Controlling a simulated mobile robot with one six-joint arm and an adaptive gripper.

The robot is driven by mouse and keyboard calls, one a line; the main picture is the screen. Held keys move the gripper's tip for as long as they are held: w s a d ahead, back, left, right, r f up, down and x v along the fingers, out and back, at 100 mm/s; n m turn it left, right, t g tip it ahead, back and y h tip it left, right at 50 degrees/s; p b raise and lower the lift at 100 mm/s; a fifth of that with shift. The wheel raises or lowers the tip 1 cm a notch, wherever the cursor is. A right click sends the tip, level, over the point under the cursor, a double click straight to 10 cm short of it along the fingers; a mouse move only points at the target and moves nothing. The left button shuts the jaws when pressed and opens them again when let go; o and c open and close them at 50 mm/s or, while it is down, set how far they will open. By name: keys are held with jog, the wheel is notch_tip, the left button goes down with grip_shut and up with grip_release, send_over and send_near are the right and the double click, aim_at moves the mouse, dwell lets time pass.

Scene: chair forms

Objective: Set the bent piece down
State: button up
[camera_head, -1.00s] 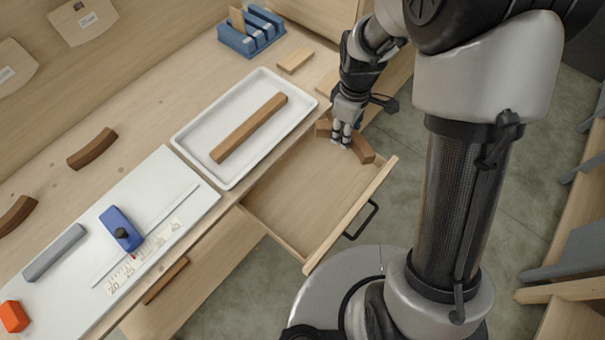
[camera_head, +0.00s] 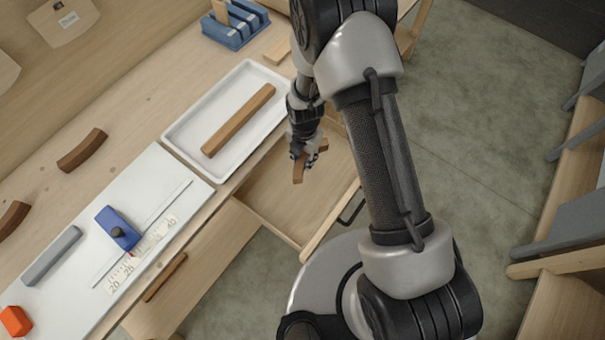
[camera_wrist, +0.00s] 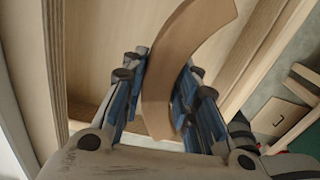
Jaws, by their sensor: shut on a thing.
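My gripper (camera_head: 304,157) is shut on a brown, curved wooden piece, the bent piece (camera_head: 300,171). In the head view it is over the open drawer, near the tray's right side, and the fingers and arm hide part of the piece. In the wrist view the bent piece (camera_wrist: 172,70) stands between the blue finger pads of my gripper (camera_wrist: 165,95) and curves up to the right. The piece appears to be above the drawer floor; I cannot tell how high.
The open drawer (camera_head: 275,205) looks empty below. A white tray (camera_head: 183,130) with a straight brown bar (camera_head: 240,119) lies beside it. A white board with ruler (camera_head: 75,265), a blue block (camera_head: 117,228) and a grey bar (camera_head: 52,255) is at left. Two curved pieces (camera_head: 82,151) lie on the table.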

notch_tip(320, 180, down, 13)
jog(key=shift+r+b, duration=0.1)
jog(key=shift+b, duration=1.15)
jog(key=shift+f, duration=0.2)
jog(key=o, duration=1.1)
jog(key=shift+o, duration=0.2)
jog(key=shift+r, duration=0.15)
